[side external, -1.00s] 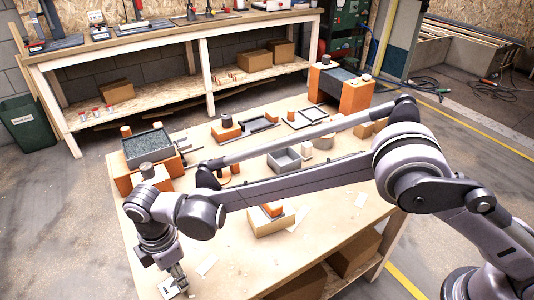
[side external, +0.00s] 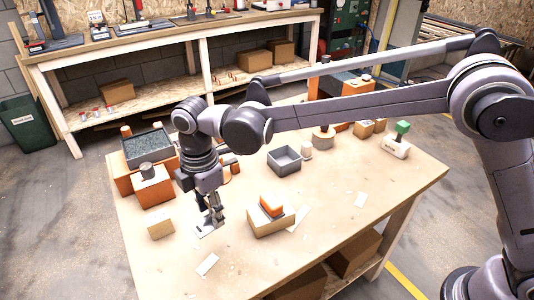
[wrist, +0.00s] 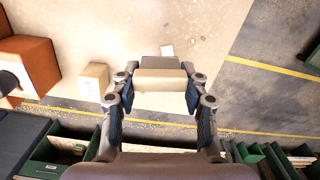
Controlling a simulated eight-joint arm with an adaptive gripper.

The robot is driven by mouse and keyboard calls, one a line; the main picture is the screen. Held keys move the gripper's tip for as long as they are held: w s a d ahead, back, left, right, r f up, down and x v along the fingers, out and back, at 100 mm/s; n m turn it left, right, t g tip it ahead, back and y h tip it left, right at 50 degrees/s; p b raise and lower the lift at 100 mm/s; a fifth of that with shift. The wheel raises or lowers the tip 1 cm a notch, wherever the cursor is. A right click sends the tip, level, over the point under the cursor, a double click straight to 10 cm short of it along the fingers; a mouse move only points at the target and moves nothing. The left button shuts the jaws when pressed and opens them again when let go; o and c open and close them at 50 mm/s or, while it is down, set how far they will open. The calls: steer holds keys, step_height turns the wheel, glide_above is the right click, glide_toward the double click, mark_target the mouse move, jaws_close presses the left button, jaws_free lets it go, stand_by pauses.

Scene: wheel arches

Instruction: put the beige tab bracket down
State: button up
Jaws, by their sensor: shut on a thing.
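The beige tab bracket (wrist: 160,82) is between my gripper's fingers in the wrist view, with a greyer-beige raised part at its far side. My gripper (side external: 211,222) is shut on it and points down over the left-front part of the table in the side view. There the bracket is small and mostly hidden by the fingers. I cannot tell whether it touches the table. My gripper also shows in the wrist view (wrist: 160,98), with one finger on each side of the bracket.
A beige block (side external: 161,228) stands left of my gripper. A tan box with an orange piece (side external: 270,222) stands to its right. Behind are an orange stand (side external: 153,190), a grey tray of dark granules (side external: 148,147) and an open grey box (side external: 284,161). The front right table is mostly clear.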

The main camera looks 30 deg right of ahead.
steer(key=w+d+m, duration=0.1)
steer(key=w+d, duration=0.5)
steer(key=d, duration=0.3)
steer(key=w+d+m, duration=0.1)
steer(key=w+d, duration=0.4)
steer(key=d, duration=0.4)
steer(key=a+f, duration=0.2)
steer(key=a, duration=0.1)
steer(key=a+f, duration=0.2)
steer(key=a, duration=0.2)
steer(key=w+a+f, duration=0.1)
steer(key=a+f, duration=0.1)
steer(key=a, duration=0.1)
steer(key=shift+w+a+f, duration=0.1)
steer(key=shift+a+f, duration=0.15)
steer(key=shift+a, duration=0.15)
steer(key=shift+f, duration=2.05)
steer(key=shift+f, duration=0.1)
steer(key=o, duration=1.2)
